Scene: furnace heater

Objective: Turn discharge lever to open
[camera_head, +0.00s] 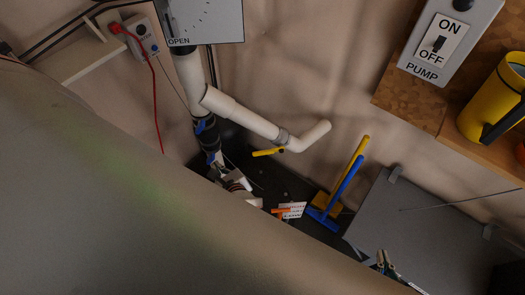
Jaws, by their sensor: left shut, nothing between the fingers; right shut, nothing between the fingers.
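A PUMP switch box (449,42) and a yellow jug (497,100) are at the upper right, by a wooden shelf (408,102). A yellow and a blue handled tool (341,190) lean near the wall. A grey cabinet (440,225) stands right. A red cable (156,85) hangs left.

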